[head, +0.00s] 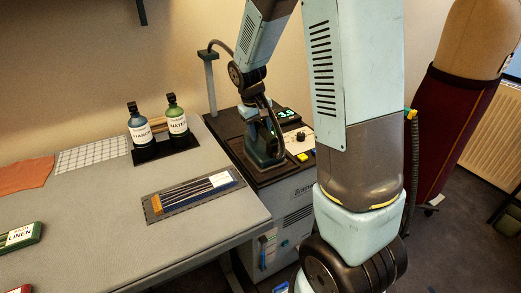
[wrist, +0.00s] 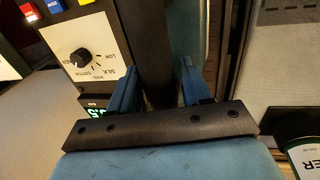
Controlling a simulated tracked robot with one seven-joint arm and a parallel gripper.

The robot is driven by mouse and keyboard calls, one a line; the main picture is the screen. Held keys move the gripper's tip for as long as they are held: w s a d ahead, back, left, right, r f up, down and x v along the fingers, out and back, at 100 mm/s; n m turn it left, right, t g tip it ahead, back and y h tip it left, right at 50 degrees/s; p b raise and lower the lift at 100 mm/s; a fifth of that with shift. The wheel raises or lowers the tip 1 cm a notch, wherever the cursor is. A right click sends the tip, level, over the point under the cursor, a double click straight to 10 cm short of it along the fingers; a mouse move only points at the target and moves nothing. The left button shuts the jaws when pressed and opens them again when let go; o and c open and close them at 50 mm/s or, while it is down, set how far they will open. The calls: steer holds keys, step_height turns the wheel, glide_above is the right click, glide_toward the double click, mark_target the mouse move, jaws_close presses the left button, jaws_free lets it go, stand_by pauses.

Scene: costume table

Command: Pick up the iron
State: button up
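The iron (head: 266,160) has a teal-blue body and a dark handle, and it rests on the dark top of the steam station (head: 295,205) right of the table. My gripper (head: 262,116) reaches down over it from above, so part of the iron is hidden in the head view. In the wrist view, my gripper's two blue fingers (wrist: 158,78) stand apart, with the dark handle (wrist: 148,30) below and between them. The iron's teal body (wrist: 186,25) shows beside the handle. I see no clear contact between fingers and handle.
A control panel with a dial (wrist: 81,57) is close beside the iron. A post with a hose (head: 209,85) rises behind it. Starch (head: 139,130) and water (head: 177,122) bottles stand on the grey table (head: 110,215). A dark mat (head: 180,205) lies near its right edge.

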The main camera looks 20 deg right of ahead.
jaws_close()
stand_by(1.1)
